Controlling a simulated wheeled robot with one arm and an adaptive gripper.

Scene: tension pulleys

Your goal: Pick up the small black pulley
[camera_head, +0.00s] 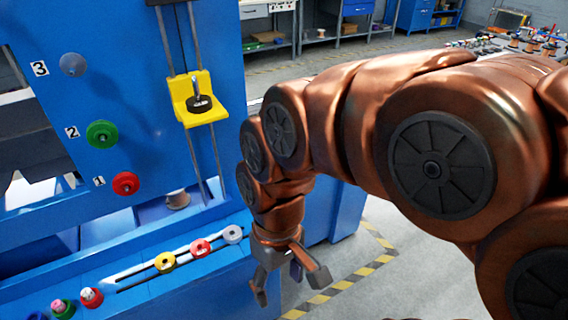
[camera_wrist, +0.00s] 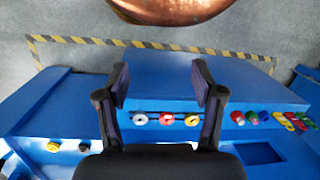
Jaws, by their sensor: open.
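A small black pulley (camera_head: 199,103) sits on a yellow bracket (camera_head: 205,119) on two vertical rods of the blue machine in the head view. In the wrist view a small dark round piece (camera_wrist: 84,146) lies on the blue surface beside a pale yellow one (camera_wrist: 53,146); the arm seems to hide this spot in the head view. My gripper (camera_head: 290,284) is open and empty, pointing down in front of the machine's ledge. In the wrist view its two fingers (camera_wrist: 161,80) are spread, with the dark piece left of and below the left fingertip.
White, red and yellow pulleys (camera_wrist: 167,118) sit along a slot in the ledge. Grey (camera_head: 73,65), green (camera_head: 101,134) and red (camera_head: 125,183) pulleys are on the numbered upright panel. Striped floor tape (camera_head: 335,288) and open floor lie right of the machine.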

